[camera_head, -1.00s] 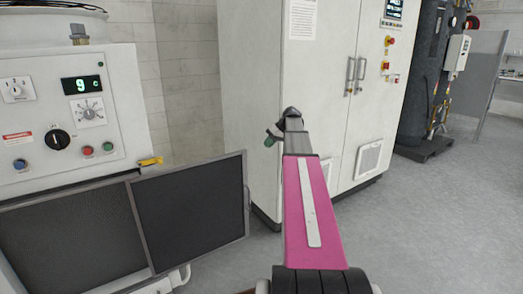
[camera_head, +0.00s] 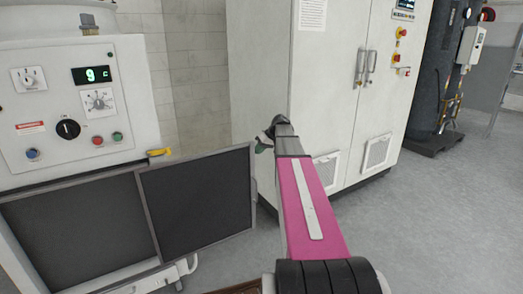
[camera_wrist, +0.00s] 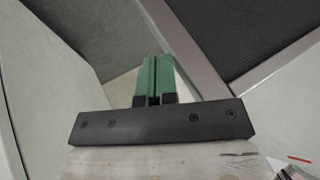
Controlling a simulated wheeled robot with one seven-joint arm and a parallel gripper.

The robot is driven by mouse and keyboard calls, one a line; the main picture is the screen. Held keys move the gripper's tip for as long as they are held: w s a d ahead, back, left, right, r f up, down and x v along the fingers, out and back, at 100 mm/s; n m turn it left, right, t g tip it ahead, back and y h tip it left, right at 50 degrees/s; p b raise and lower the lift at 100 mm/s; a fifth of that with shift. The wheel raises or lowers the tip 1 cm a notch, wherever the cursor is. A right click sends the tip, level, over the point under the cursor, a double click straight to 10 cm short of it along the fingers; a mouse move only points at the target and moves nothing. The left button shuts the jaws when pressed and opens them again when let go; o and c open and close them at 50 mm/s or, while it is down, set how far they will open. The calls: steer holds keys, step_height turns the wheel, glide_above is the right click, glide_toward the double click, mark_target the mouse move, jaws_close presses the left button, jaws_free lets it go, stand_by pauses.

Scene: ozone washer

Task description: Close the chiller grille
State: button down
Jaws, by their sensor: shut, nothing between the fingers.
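The white chiller (camera_head: 35,110) stands at the left, with a 9 °C display. Its grille (camera_head: 197,205), a dark mesh panel in a grey frame, stands swung out to the right, open. A second dark mesh area (camera_head: 75,230) shows to its left on the chiller front. My gripper (camera_head: 261,148) is at the end of my pink arm, just right of the grille's upper right corner. In the wrist view its green fingers (camera_wrist: 155,75) are together and empty. The grille's frame and mesh (camera_wrist: 255,35) fill the upper right there. I cannot tell whether they touch.
A tall white cabinet (camera_head: 260,80) with two door handles stands behind my gripper. A dark tank (camera_head: 440,85) stands at the far right. A yellow handle (camera_head: 159,152) sticks out above the grille. The grey floor (camera_head: 430,220) at the right is clear.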

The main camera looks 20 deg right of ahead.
mark_target(178, 171)
steer(key=s+a, duration=0.3)
steer(key=a, duration=0.9)
steer(key=s+a, duration=0.3)
steer(key=a, duration=1)
steer(key=s+a, duration=0.3)
steer(key=a, duration=1)
steer(key=shift+d, duration=0.1)
